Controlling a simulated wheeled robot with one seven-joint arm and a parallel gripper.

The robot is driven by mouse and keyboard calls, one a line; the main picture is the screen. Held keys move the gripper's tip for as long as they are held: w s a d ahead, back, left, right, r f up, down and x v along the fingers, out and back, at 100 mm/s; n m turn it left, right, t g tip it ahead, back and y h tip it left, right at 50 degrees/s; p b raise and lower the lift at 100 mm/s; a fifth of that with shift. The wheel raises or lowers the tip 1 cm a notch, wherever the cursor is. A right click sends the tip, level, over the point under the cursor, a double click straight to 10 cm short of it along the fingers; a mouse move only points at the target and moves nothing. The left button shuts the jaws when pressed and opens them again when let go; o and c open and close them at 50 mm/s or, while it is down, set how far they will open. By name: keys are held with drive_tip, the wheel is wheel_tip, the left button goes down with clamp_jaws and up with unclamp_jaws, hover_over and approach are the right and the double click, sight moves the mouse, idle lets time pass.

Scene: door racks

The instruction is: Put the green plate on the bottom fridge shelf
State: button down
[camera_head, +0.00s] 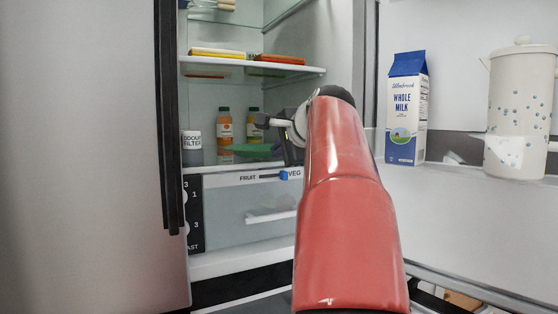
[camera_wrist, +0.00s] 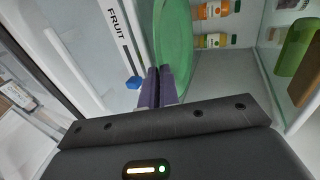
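The green plate (camera_head: 252,150) lies roughly level in the lowest open space of the fridge, just above the bottom shelf (camera_head: 228,168). I cannot tell whether it touches the shelf. My gripper (camera_head: 268,122) reaches into the fridge at the plate's right side, partly hidden behind my red arm. In the wrist view, the plate (camera_wrist: 174,40) extends away from the fingertips of my gripper (camera_wrist: 157,78). The fingers are close together and look shut on the plate's near rim.
A drawer (camera_head: 245,178) lies below the shelf. The open door at right holds a milk carton (camera_head: 407,108) and a pitcher (camera_head: 520,110). An upper shelf (camera_head: 250,65) is above.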

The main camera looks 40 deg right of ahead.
drive_tip(key=shift+f, duration=0.45)
drive_tip(key=shift+f, duration=0.1)
drive_tip(key=c, duration=1.6)
unclamp_jaws()
drive_tip(key=shift+c, duration=0.2)
drive_tip(key=v, duration=1.2)
